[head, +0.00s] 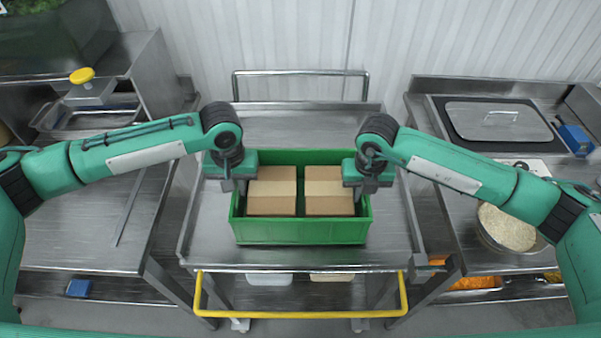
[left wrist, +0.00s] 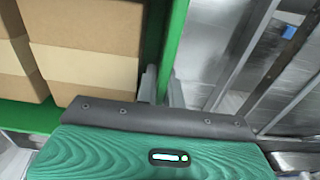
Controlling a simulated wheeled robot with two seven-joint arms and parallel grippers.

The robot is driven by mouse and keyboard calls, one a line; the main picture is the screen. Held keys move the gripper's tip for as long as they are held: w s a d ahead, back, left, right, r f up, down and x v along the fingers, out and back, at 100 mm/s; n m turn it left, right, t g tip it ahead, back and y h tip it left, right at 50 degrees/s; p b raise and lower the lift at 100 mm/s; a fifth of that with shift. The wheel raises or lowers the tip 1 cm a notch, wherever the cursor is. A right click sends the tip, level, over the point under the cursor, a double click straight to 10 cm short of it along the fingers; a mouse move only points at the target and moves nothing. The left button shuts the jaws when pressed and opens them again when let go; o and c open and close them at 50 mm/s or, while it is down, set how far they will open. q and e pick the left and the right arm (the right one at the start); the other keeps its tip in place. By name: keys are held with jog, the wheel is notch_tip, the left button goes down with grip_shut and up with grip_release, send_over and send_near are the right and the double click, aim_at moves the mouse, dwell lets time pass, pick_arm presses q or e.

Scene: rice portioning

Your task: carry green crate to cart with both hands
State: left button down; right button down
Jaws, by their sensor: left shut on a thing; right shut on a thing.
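The green crate (head: 300,232) is on or just over the top of the steel cart (head: 390,240); I cannot tell whether it touches. It looks level and holds two cardboard boxes, a left one (head: 272,190) and a right one (head: 328,190). My left gripper (head: 240,187) is shut on the crate's left wall. In the left wrist view its fingers (left wrist: 160,85) straddle the green wall (left wrist: 172,40) beside a cardboard box (left wrist: 85,50). My right gripper (head: 361,192) is shut on the crate's right wall. Its fingertips are partly hidden.
The cart has a yellow front handle (head: 300,312) and a steel rear rail (head: 300,73). A steel table (head: 80,225) stands at the left. A counter at the right carries a lidded pan (head: 495,120) and a rice bowl (head: 510,228). Bare cart top surrounds the crate.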

pick_arm(q)
jog(key=shift+f+b, duration=0.35)
jog(key=shift+f, duration=0.1)
pick_arm(e)
jog(key=shift+f, duration=0.45)
pick_arm(q)
jog(key=c, duration=1.5)
grip_release()
pick_arm(e)
jog(key=c, duration=1.5)
grip_release()
